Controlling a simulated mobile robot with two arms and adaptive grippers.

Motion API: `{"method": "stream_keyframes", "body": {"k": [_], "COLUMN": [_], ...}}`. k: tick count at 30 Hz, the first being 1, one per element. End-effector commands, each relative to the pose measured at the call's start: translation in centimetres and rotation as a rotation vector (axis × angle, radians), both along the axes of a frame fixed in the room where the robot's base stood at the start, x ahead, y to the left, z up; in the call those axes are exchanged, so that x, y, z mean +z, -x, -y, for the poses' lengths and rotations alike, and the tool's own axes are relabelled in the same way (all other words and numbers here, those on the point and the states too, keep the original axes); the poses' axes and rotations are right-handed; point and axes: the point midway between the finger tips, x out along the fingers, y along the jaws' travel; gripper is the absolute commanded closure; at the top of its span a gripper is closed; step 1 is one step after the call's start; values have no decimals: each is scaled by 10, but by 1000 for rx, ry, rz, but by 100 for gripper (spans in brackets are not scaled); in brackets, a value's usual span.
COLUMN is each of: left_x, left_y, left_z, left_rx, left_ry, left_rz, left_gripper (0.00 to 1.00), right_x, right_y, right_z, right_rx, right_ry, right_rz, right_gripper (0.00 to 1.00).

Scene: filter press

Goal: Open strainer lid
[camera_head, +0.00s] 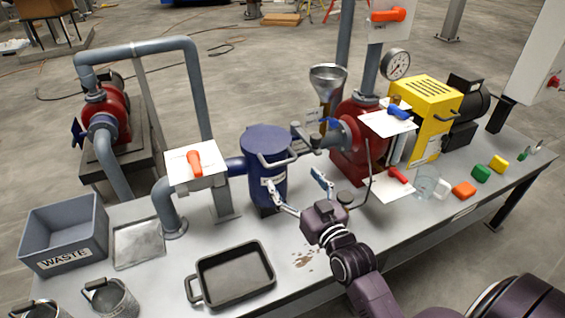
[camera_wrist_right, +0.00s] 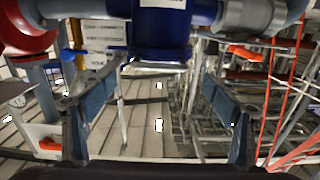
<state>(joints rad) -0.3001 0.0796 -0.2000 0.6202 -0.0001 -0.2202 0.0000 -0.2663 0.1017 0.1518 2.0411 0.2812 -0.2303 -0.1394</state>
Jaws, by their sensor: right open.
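The strainer is a dark blue upright cylinder (camera_head: 266,186) on the bench, with a blue round lid (camera_head: 266,138) on top. The lid lies flat and looks closed. A pale bar handle (camera_head: 278,161) shows at its front right. My right gripper (camera_head: 296,187) is open and empty, just right of and in front of the strainer body. In the right wrist view, the blue strainer (camera_wrist_right: 160,32) is at the top centre, beyond the spread fingers of my right gripper (camera_wrist_right: 157,90). A pale bar (camera_wrist_right: 153,67) crosses just below it. My left gripper is not in view.
A black tray (camera_head: 234,274) lies in front, and a grey WASTE bin (camera_head: 66,232) stands at left. An orange-handled valve (camera_head: 195,163) is left of the strainer. A red pump (camera_head: 357,135), a funnel (camera_head: 327,80) and pipes crowd the right.

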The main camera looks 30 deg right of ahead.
Motion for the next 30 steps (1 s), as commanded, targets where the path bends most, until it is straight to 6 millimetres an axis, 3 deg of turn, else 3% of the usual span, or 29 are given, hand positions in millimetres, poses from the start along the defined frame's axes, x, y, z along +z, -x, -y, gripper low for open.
{"method": "stream_keyframes", "body": {"k": [18,29,30], "left_x": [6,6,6], "left_y": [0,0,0], "left_z": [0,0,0], "left_rx": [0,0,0], "left_ry": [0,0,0], "left_rz": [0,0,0], "left_gripper": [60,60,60], "right_x": [3,2,2], "right_y": [-73,-78,-78], "right_z": [6,6,6], "right_rx": [-3,-3,-3], "right_ry": [-2,-1,-1], "right_rz": [11,10,10], "right_gripper": [19,19,24]}}
